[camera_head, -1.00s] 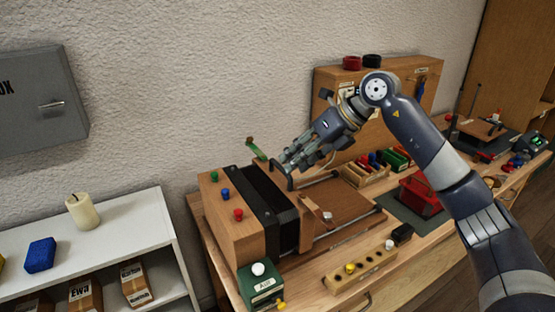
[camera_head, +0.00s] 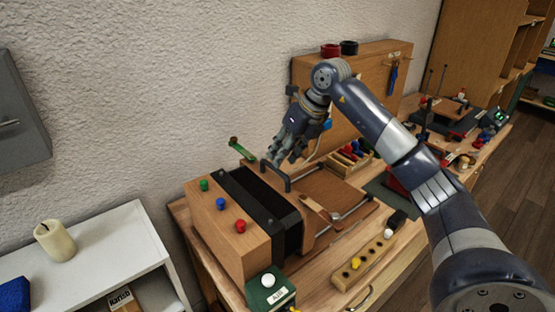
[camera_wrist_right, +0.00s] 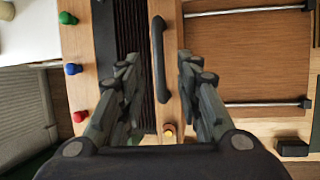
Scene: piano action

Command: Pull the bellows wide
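The bellows unit is a wooden box (camera_head: 236,245) with black pleated bellows (camera_head: 262,207) and a wooden end board on its right. A black bar handle (camera_head: 277,174) stands on top of that board. The handle also shows in the right wrist view (camera_wrist_right: 158,45), lying lengthwise between the fingertips. My right gripper (camera_head: 288,154) is open, pointing down just behind and above the handle. In the wrist view its fingers (camera_wrist_right: 158,72) are spread on either side of the handle; I cannot tell whether they touch it. My left gripper is not in view.
Two metal rails (camera_head: 340,217) run right of the bellows over a brown board (camera_head: 335,189). A green lever (camera_head: 242,149) rises behind the box. A white shelf (camera_head: 105,250) stands left.

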